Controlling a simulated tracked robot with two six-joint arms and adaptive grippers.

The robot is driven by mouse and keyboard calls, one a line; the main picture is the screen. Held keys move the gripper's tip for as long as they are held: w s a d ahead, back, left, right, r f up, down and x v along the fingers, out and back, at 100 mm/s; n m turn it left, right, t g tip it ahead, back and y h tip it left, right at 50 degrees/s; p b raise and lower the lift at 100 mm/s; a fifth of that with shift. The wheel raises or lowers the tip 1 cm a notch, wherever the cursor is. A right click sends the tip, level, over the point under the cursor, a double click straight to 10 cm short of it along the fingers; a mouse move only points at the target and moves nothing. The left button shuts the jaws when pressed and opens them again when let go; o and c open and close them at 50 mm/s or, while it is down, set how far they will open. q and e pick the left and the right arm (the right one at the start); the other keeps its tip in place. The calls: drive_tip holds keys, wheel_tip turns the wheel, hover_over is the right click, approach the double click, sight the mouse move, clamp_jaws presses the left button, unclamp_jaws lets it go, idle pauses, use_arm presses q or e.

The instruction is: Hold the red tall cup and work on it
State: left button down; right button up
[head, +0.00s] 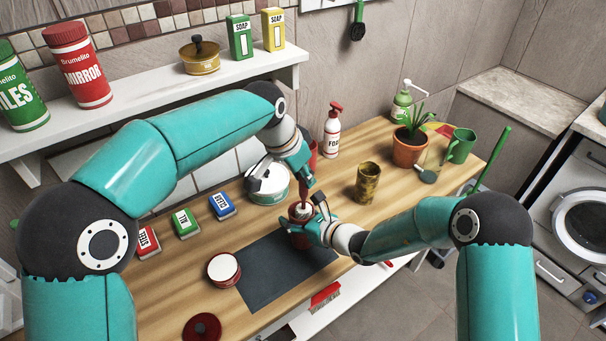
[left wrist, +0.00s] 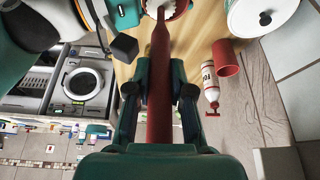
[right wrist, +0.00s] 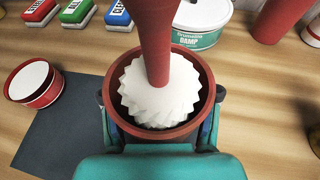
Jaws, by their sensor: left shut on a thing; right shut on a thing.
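The red cup (right wrist: 125,108) stands upright over the counter in my right gripper (head: 302,222), whose fingers are shut around its sides. My left gripper (head: 306,184) is above it, shut on the red handle (left wrist: 160,75) of a tool with a white ruffled head (right wrist: 158,92). The head sits inside the mouth of the cup and the handle rises from it. The cup's inside below the head is hidden. Whether the cup's base touches the counter cannot be told.
A dark mat (head: 275,275) lies beneath and left of the cup. A red-and-white tin (head: 223,270), a white-green tin (head: 268,190), another red cup (left wrist: 225,57), a white pump bottle (head: 332,137) and a mottled brown cup (head: 367,183) stand around. A shelf (head: 150,101) hangs behind.

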sight(301, 187)
use_arm(q)
drive_tip(key=shift+a+f, duration=0.1)
drive_tip(key=shift+f, duration=2.1)
drive_tip(key=shift+s+f, duration=0.1)
drive_tip(key=shift+s, duration=0.1)
drive_tip(key=shift+a+r, duration=0.1)
drive_tip(key=shift+r, duration=2.45)
drive_tip(key=shift+f, duration=2.5)
drive_tip(key=shift+d, duration=0.2)
